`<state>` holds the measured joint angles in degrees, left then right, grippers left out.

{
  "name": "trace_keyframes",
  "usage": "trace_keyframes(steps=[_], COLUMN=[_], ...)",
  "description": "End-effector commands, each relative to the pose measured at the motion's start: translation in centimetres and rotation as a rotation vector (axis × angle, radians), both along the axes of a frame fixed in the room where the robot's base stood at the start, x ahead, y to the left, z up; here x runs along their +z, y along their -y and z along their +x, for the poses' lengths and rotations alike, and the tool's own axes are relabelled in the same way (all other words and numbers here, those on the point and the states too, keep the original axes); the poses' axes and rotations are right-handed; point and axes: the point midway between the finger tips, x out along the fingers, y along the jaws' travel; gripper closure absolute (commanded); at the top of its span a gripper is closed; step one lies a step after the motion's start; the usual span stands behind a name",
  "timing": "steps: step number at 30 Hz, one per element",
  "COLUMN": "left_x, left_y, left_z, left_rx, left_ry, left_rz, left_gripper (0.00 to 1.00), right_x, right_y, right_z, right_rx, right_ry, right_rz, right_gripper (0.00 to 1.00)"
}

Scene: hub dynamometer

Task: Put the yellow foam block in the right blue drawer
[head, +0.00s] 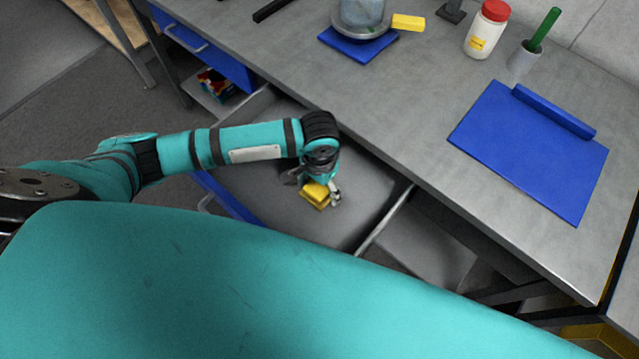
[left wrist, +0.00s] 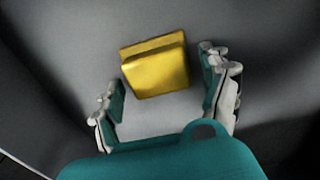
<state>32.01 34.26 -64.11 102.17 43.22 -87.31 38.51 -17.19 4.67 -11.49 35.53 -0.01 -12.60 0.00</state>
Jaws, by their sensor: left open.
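The yellow foam block (head: 315,194) is inside the pulled-out right blue drawer (head: 234,197), whose grey floor shows around it. In the left wrist view the block (left wrist: 157,70) appears just beyond the fingertips, with grey drawer floor around it. My left gripper (head: 318,190) reaches down into the drawer at the block. In the left wrist view the left gripper (left wrist: 163,82) is open, with one finger on each side and gaps to the block. Whether the block rests fully on the floor is hard to tell. My right gripper is not in view.
The grey bench (head: 420,120) stands beyond the open drawer. On it are a blue mat (head: 530,150), a white jar with red lid (head: 487,30), a cup with a green stick (head: 525,58) and a yellow piece (head: 408,22) by a round dish. Another blue drawer (head: 205,50) is at upper left.

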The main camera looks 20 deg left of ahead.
Motion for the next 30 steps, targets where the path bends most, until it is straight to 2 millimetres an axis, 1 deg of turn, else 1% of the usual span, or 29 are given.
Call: trace_keyframes(steps=[5, 8, 11, 15, 18, 21, 25, 30], left_x=[0.4, 1.8, 3.7, 6.9, 8.9, 10.5, 11.9, 12.4], left_y=[0.0, 0.0, 0.1, 0.1, 0.1, 0.0, 0.0, 0.0], left_z=[0.1, 0.1, 0.1, 0.1, 0.1, 0.1, 0.1, 0.0], left_rx=[-0.001, -0.001, -0.001, -0.001, -0.001, 0.000, 0.000, 0.000], left_ry=[0.002, 0.003, 0.004, 0.003, 0.003, 0.002, 0.002, -0.001], left_rz=[0.000, -0.002, -0.003, -0.002, -0.002, -0.001, -0.001, -0.001], left_gripper=[0.21, 0.21, 0.21, 0.21, 0.21, 0.21, 0.21, 0.21], right_x=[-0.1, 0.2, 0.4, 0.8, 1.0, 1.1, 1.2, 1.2], right_y=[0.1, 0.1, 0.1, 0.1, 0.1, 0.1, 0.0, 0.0], right_z=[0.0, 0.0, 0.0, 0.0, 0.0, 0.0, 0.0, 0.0], right_rx=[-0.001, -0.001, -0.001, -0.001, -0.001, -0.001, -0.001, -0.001], right_ry=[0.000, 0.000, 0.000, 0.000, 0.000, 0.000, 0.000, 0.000], right_rz=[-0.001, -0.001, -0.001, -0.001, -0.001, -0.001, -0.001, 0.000], right_gripper=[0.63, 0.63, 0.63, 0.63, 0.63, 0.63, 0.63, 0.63])
